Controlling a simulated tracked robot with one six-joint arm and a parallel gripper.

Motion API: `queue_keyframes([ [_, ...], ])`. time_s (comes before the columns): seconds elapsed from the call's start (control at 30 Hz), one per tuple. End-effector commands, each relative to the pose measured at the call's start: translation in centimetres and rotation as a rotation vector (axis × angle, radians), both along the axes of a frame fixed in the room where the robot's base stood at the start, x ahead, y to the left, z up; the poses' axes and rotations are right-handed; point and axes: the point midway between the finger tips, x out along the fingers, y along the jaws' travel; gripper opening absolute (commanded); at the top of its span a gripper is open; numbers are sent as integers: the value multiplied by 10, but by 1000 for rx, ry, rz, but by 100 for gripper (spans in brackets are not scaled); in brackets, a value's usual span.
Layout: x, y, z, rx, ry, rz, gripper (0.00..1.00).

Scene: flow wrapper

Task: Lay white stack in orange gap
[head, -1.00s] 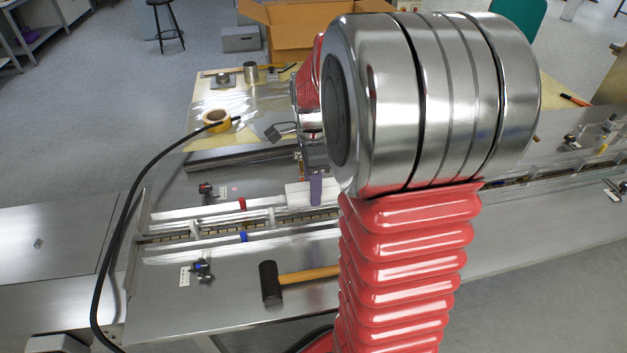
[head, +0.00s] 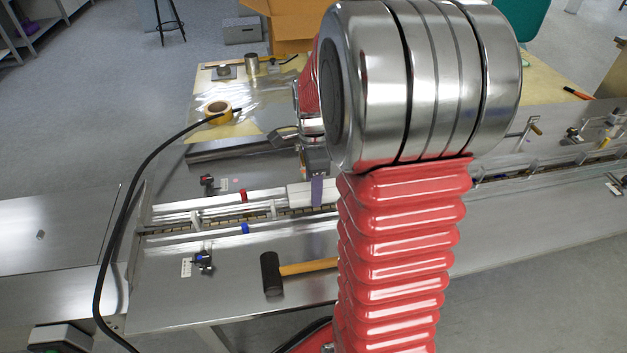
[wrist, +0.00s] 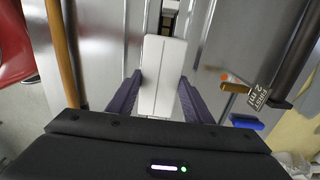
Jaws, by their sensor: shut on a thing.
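The white stack (wrist: 163,72) is a flat, pale block with a seam along its length. It is gripped between the two purple fingers of my gripper (wrist: 160,84) in the wrist view. In the head view the white stack (head: 298,195) shows beside one purple finger (head: 317,191), at the railed channel (head: 217,218) of the machine. I cannot tell whether it touches the channel. The far end of the stack points along the channel in the wrist view. I cannot make out an orange gap; my arm hides part of the channel in the head view.
A black-headed hammer (head: 271,273) lies on the steel deck in front of the channel. A red clip (head: 244,195) and a blue clip (head: 245,229) sit at the rails. A tape roll (head: 217,111) lies on the bench behind. A black cable (head: 143,180) arcs at the left.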

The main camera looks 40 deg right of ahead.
Motion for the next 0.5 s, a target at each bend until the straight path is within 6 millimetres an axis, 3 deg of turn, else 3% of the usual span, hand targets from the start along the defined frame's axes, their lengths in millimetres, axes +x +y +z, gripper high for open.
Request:
queue_keyframes([
  [0.5, 0, 0, -33, 0, 1, 0, 25],
])
